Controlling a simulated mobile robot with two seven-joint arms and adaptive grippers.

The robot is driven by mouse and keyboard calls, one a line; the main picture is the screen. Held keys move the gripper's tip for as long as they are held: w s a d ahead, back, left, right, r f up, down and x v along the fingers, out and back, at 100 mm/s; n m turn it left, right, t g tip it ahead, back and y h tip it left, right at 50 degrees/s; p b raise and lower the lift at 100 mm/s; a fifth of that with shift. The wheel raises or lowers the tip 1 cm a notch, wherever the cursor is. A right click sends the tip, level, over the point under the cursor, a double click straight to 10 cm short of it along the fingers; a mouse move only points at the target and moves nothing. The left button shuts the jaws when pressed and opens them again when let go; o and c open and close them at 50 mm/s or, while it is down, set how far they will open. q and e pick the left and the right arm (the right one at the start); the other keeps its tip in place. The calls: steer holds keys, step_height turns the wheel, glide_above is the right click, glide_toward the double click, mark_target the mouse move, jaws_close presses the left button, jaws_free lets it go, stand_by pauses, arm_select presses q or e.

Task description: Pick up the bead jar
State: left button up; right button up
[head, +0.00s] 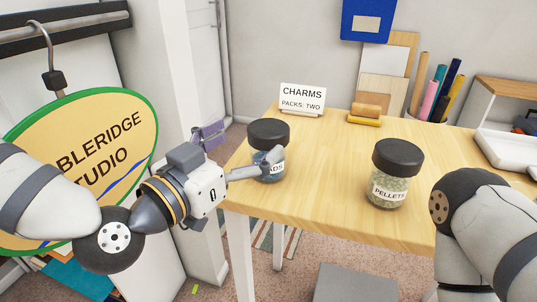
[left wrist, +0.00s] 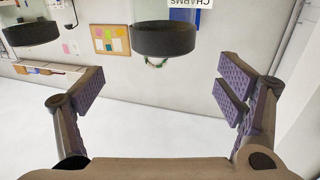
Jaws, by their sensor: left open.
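The bead jar (head: 268,132) has a dark lid and a clear body with bluish contents, and stands upright at the table's left end. Its white label is partly hidden, leaving "ADS" readable. My left gripper (head: 246,146) is open at the jar's left side, one finger crossing in front of the label. In the left wrist view, which is upside down, the bead jar's lid (left wrist: 165,40) shows between and beyond the open fingers (left wrist: 160,88). Nothing is between the pads. My right arm shows at the right, its gripper out of view.
A pellets jar (head: 396,163) stands to the right on the wooden table (head: 325,185). Behind are a CHARMS sign (head: 302,98) and a small wooden roll (head: 366,110). A white tray (head: 508,145) is at the right. The table between the jars is clear.

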mark_target(268, 127)
arm_select(q)
steer(key=x, duration=0.7)
steer(key=shift+w+f+b, duration=0.3)
steer(key=shift+f, duration=0.05)
steer(key=shift+r, duration=0.1)
steer(key=c, duration=2)
